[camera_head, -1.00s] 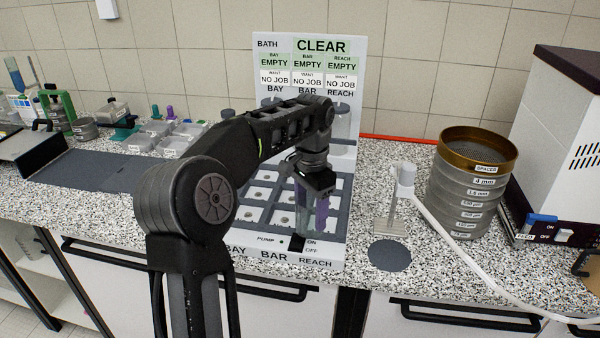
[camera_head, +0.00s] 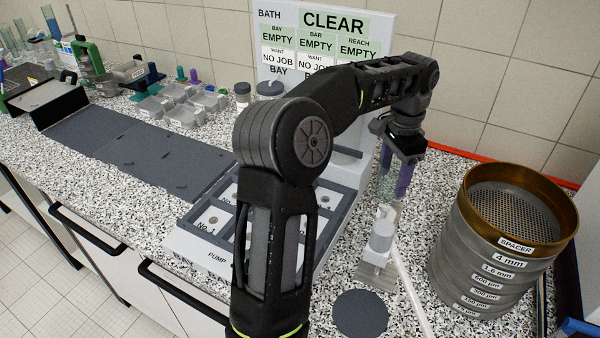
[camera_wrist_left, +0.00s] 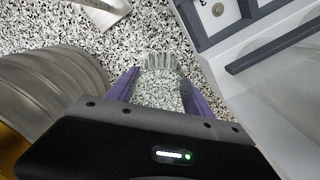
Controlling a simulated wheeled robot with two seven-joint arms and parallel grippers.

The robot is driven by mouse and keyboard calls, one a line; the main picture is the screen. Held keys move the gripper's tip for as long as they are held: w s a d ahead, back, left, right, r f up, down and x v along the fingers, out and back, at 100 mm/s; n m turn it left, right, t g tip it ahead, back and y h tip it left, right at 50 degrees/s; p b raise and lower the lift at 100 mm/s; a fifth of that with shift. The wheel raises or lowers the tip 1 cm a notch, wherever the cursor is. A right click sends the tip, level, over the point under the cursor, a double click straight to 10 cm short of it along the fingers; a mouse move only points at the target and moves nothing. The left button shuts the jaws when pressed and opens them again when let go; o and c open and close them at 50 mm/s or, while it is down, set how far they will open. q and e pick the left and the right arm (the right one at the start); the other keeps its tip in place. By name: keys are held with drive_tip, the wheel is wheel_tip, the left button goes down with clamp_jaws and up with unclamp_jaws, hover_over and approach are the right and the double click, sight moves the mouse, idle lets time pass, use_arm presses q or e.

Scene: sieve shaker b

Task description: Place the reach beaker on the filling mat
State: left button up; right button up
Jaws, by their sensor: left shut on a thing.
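My left gripper (camera_head: 395,178) is shut on the clear glass reach beaker (camera_head: 383,186), which hangs upright between its purple fingers. It is to the right of the bath, behind the white spout stand. In the left wrist view, the beaker (camera_wrist_left: 160,88) sits between both fingers, with speckled counter seen through it. The filling mat (camera_head: 360,313), a dark round disc, lies bare on the counter in front of the stand, nearer to me than the gripper. My right gripper is not in view.
The white spout stand (camera_head: 381,238) with its hose stands between the beaker and the mat. A brass-topped sieve stack (camera_head: 480,265) is at right. The bath's panel (camera_head: 380,25) and tray are at left, partly hidden by my arm. Dark flat mats (camera_head: 150,152) lie further left.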

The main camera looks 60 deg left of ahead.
sight(387, 195)
use_arm(q)
drive_tip(key=shift+s+r, duration=0.15)
drive_tip(key=shift+s, duration=0.15)
drive_tip(key=shift+w, duration=0.1)
drive_tip(key=shift+f+p, duration=0.45)
drive_tip(key=shift+f, duration=2.75)
wheel_tip(387, 195, down, 4)
drive_tip(key=shift+r+p, duration=0.2)
drive_tip(key=shift+p, duration=0.15)
drive_tip(key=shift+f, duration=0.1)
drive_tip(key=shift+f, duration=0.1)
drive_tip(key=o, duration=1.4)
